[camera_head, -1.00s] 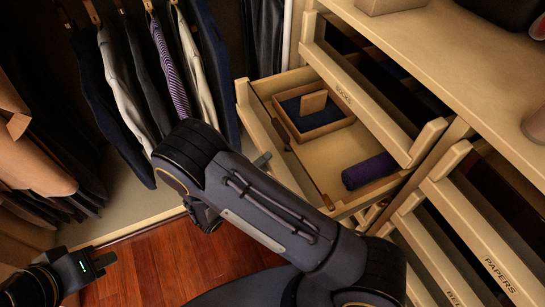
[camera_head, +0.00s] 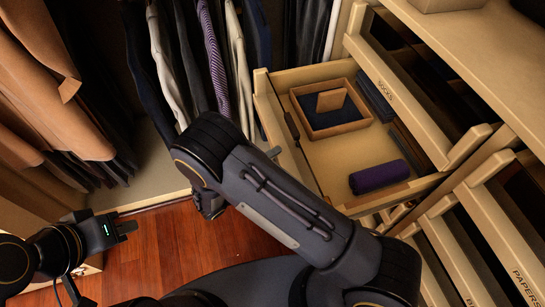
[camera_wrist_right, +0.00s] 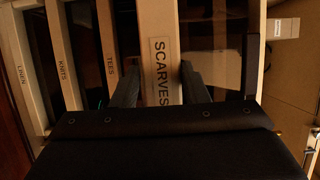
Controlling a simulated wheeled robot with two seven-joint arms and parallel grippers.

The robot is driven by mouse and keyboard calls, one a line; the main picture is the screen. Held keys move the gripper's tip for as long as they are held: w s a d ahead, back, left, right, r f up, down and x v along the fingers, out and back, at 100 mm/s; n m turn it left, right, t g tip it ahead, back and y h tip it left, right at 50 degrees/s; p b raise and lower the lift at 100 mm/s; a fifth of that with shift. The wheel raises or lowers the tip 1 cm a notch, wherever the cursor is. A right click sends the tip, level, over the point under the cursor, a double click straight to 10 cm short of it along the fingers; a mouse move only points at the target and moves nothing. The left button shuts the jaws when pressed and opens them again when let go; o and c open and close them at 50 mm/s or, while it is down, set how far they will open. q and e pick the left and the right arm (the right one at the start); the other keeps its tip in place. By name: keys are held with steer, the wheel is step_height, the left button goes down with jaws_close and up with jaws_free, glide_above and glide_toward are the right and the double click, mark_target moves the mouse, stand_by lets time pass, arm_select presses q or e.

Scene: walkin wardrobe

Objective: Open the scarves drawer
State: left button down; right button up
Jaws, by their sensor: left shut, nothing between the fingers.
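The scarves drawer (camera_head: 332,165) is pulled out and shows its pale wooden floor, a wooden tray (camera_head: 318,133) with dark cloth, and a purple roll (camera_head: 379,177). In the right wrist view its front, labelled SCARVES (camera_wrist_right: 160,72), lies between the two dark fingers of my right gripper (camera_wrist_right: 160,85). The fingers straddle this front and appear to touch both sides. In the head view my right arm hides much of the drawer's near side. My left gripper (camera_head: 130,227) is shut and empty, low at the left above the floor, away from the drawer.
The socks drawer (camera_head: 420,100) is above and right of the open drawer. The papers drawer (camera_head: 510,250) is at the lower right. Hanging clothes (camera_head: 190,60) fill the back left. Red wooden floor (camera_head: 165,250) is clear at the lower left.

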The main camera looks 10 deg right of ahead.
steer(key=o, duration=0.3)
steer(key=v, duration=0.7)
steer(key=shift+s+a, duration=0.2)
steer(key=shift+a, duration=0.15)
stand_by(0.3)
